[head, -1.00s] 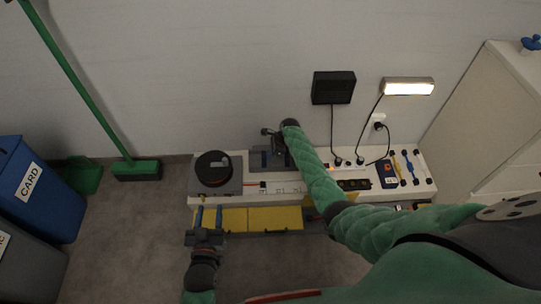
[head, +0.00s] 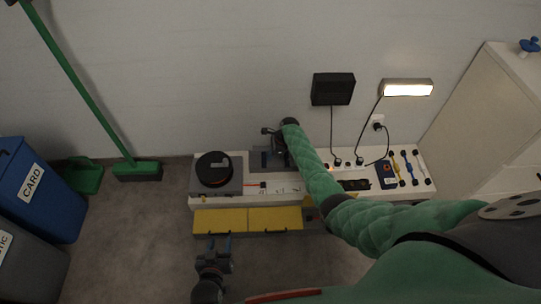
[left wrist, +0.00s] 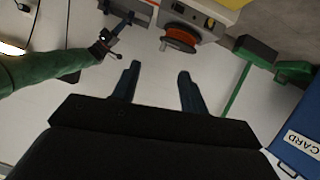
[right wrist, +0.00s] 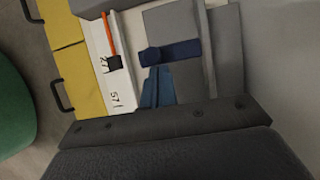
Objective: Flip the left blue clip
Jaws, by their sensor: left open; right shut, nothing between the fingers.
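A dark blue clip (right wrist: 172,52), bar-shaped with a rounded end, lies across a grey fixture (right wrist: 223,60) in the right wrist view. The fixture stands on the white bench in the head view (head: 257,160), partly hidden by my right gripper (head: 274,149). The right gripper's blue fingers (right wrist: 157,88) are shut and empty, close beside the clip; I cannot tell whether they touch it. A second clip cannot be made out. My left gripper (head: 220,243) is open and empty in front of the bench, below the yellow drawers; its spread fingers show in the left wrist view (left wrist: 157,84).
A grey unit with a dark, orange-edged disc (head: 214,168) stands left of the fixture. Yellow drawers (head: 247,219) with handles front the bench. A power strip (head: 354,185) and coloured cables (head: 404,168) lie right. A blue bin (head: 42,190) and green broom (head: 137,170) stand left.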

